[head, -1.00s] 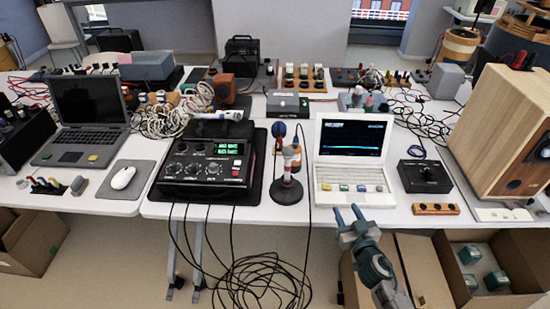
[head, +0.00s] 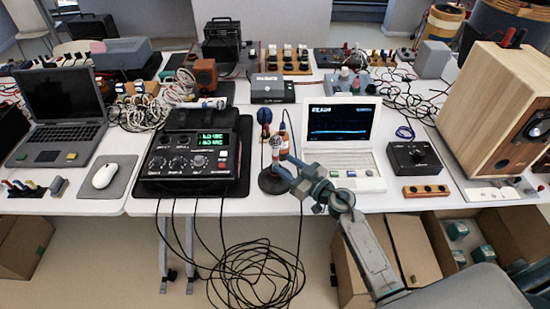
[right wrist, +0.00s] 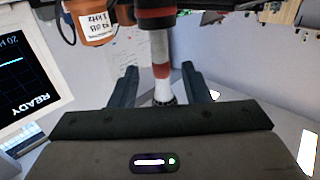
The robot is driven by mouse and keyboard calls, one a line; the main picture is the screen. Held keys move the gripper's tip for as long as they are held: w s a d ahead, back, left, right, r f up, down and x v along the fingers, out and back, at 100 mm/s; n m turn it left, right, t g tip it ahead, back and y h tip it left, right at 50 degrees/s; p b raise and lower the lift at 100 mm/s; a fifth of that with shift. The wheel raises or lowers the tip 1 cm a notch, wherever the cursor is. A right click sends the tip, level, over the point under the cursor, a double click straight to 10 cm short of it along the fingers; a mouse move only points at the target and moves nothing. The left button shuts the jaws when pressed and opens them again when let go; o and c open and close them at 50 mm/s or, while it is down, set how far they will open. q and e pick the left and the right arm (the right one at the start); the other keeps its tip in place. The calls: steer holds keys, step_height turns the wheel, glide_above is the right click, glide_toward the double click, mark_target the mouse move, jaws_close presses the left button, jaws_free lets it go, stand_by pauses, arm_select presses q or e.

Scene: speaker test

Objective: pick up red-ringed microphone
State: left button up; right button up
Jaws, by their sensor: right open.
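The red-ringed microphone (right wrist: 160,48) is a pale slim body with a red band, and it shows between my right gripper's fingers in the right wrist view. In the head view the microphone (head: 283,134) stands upright at the small dark stand, between the black mixer and the white laptop. My right gripper (head: 284,168) is open at the stand, its fingers pointing away from me. In the right wrist view the gripper (right wrist: 160,84) has a finger on each side of the microphone, with gaps visible. My left gripper is not in view.
An orange labelled device (right wrist: 94,22) is close beside the microphone. The black mixer (head: 195,155) is to the left, the white laptop (head: 345,162) to the right. Loose black cables hang over the table's front edge.

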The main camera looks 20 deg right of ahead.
mark_target(275, 159)
steer(key=x, duration=0.5)
steer(key=shift+a+f, duration=0.1)
jaws_close()
